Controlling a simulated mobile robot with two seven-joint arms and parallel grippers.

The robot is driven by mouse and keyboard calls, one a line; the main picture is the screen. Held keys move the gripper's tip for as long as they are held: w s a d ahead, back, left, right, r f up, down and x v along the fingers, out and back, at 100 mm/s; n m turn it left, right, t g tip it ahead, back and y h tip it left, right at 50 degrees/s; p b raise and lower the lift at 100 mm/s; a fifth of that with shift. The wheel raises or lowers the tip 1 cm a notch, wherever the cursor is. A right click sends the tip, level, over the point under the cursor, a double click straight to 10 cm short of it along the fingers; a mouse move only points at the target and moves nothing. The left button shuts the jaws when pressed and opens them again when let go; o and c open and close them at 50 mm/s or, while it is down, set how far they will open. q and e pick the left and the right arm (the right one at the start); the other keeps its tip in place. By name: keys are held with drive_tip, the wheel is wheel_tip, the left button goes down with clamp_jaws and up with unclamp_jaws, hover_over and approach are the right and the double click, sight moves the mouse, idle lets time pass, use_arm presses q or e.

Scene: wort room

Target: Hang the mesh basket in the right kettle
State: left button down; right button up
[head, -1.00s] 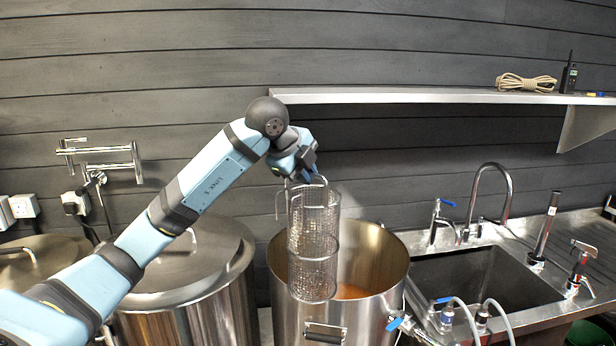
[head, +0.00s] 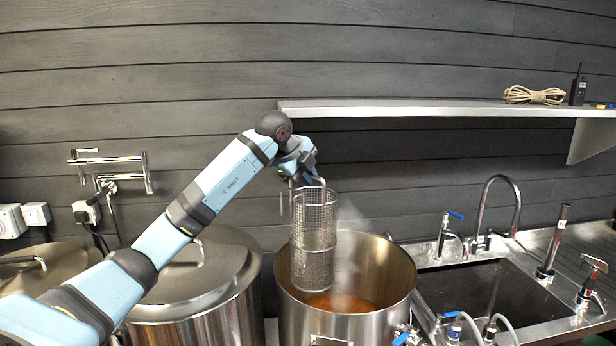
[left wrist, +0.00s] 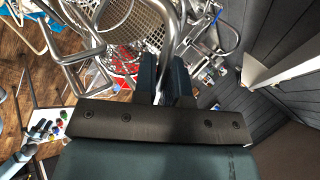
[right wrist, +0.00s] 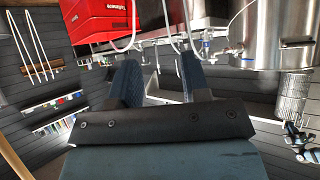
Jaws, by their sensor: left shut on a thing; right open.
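The mesh basket (head: 314,240) is a tall steel mesh cylinder with hooks at its top. My left gripper (head: 306,178) is shut on its handle; in the left wrist view a bent metal bar runs between the fingers (left wrist: 168,80), with mesh (left wrist: 135,22) beyond. The basket hangs about upright over the opening of the right kettle (head: 385,300), toward its left side. Its lower end shows against the kettle's inside; I cannot tell how far below the rim it is. My right gripper (right wrist: 152,75) is open and empty, away from the basket, which shows there too (right wrist: 292,97).
Orange-brown liquid (head: 345,303) steams in the right kettle. A lidded kettle (head: 195,280) stands left of it, under my left arm. A sink (head: 490,295) with taps is to the right. A wall shelf (head: 430,108) runs behind, above the kettle.

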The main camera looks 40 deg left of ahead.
use_arm(q)
wheel_tip(320, 180, down, 20)
drive_tip(key=b, duration=1.4)
drive_tip(key=shift+f, duration=0.2)
drive_tip(key=shift+f+b, duration=0.6)
drive_tip(key=shift+f, duration=0.45)
drive_tip(key=shift+f, duration=0.4)
drive_tip(key=shift+f+b, duration=0.35)
drive_tip(key=shift+b, duration=0.15)
